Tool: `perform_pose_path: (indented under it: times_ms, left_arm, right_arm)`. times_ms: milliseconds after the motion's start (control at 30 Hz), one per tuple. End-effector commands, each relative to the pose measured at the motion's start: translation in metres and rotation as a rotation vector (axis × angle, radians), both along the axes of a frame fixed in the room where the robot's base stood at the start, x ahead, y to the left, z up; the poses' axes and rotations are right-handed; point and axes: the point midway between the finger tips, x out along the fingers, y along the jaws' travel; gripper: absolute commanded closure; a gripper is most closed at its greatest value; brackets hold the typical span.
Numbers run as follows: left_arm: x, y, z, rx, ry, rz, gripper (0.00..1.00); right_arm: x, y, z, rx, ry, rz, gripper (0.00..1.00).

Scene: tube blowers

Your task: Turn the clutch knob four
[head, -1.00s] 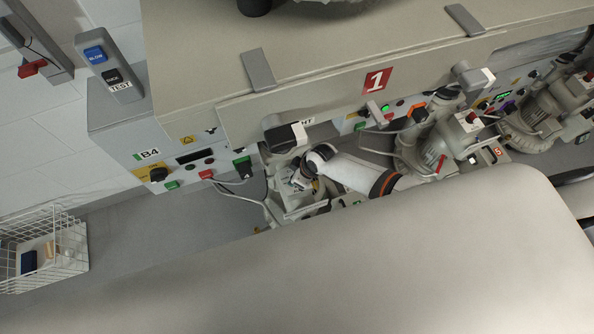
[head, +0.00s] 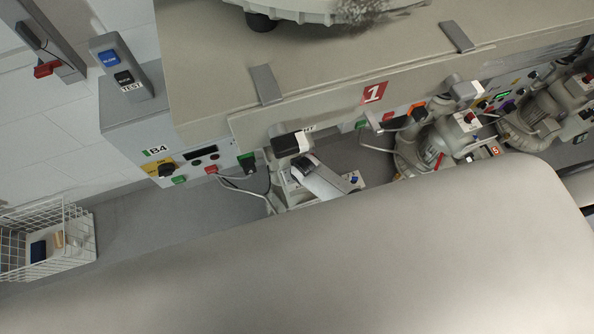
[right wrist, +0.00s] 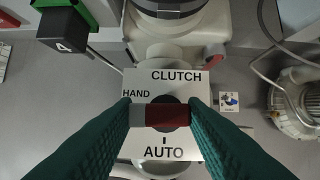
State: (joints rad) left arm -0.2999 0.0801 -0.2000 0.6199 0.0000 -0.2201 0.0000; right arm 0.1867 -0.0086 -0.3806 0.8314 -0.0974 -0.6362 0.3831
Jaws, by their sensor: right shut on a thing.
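The clutch knob (right wrist: 167,116) is a bar with a red middle and a grey left end, on a black round base. It lies crosswise on a white plate (right wrist: 184,148) marked CLUTCH, HAND at upper left and AUTO below. My right gripper (right wrist: 168,112) has green ribbed fingers, one at each end of the bar, and is shut on the knob. A black box marked 4 (right wrist: 64,45) stands at upper left in the right wrist view. In the head view part of my right arm (head: 326,181) reaches down by the machine; knob and fingertips are not discernible there. My left gripper is not in view.
A red hose end (right wrist: 214,55) and cables are close to the plate. In the head view, a control box B4 (head: 155,151), a test switch box (head: 122,75), a red sign 1 (head: 374,92) and a wire basket (head: 45,240) surround the bench. A large pale surface fills the foreground.

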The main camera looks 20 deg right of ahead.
Motion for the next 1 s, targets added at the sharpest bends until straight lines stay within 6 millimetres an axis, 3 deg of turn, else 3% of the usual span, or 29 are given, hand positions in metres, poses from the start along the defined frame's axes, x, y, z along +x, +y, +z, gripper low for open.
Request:
perform_pose_path:
  times_ms: [600,633,733,1000]
  left_arm:
    - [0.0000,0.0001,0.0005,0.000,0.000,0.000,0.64]
    - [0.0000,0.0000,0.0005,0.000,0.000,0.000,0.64]
    - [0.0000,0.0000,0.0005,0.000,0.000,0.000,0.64]
    - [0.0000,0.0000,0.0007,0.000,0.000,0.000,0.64]
  right_arm:
    - [0.0004,0.0004,0.0001,0.001,0.000,-0.039,0.85]
    - [0.0005,0.0004,0.0001,0.001,0.000,-0.039,0.57]
    - [0.0005,0.0003,0.0001,0.001,-0.001,-0.038,0.41]
    - [0.0004,0.0002,0.0004,0.001,-0.001,-0.038,0.40]
